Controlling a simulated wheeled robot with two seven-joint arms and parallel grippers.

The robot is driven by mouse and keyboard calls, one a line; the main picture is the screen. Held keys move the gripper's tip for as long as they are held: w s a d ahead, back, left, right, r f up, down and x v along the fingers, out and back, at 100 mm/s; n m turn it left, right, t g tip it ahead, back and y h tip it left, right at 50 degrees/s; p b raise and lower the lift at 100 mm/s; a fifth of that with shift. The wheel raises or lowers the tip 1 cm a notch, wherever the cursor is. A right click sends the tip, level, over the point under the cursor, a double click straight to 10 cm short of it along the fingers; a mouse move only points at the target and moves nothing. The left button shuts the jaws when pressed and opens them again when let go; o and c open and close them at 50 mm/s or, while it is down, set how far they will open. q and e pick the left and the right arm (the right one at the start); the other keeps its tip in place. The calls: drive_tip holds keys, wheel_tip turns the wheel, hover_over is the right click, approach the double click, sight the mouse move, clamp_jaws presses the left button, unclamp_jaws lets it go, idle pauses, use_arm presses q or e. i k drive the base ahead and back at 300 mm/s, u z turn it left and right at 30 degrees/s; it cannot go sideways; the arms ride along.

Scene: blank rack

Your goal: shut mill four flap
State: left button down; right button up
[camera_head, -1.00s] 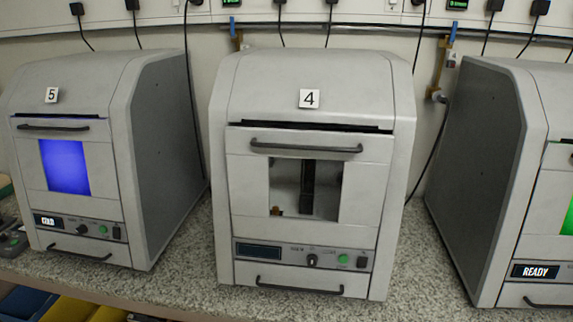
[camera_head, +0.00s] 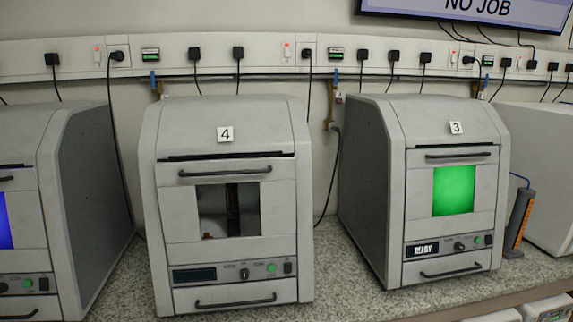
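Mill four (camera_head: 226,115) stands on the counter left of centre, with a "4" label on its hood. Its front flap (camera_head: 175,215) stands upright across the front, with a dark bar handle (camera_head: 226,171) near its top. A dark gap (camera_head: 215,156) runs along the flap's top edge; I cannot tell whether the flap is fully shut. Through its unlit window (camera_head: 214,212) I see a dark vertical post and a small brown thing at lower left. The display (camera_head: 194,275) below is dark. Neither of my grippers is in view.
Mill three (camera_head: 372,190), with a lit green window (camera_head: 454,191), stands to the right. Another mill (camera_head: 92,190), with a blue window, is cut off at left. An orange-and-grey rack (camera_head: 520,221) stands right of mill three. Speckled counter (camera_head: 345,290) shows between the mills.

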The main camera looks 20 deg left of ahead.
sight(177, 181)
drive_tip(key=z, duration=0.75)
drive_tip(key=i, duration=0.95)
drive_tip(key=u, duration=1.05)
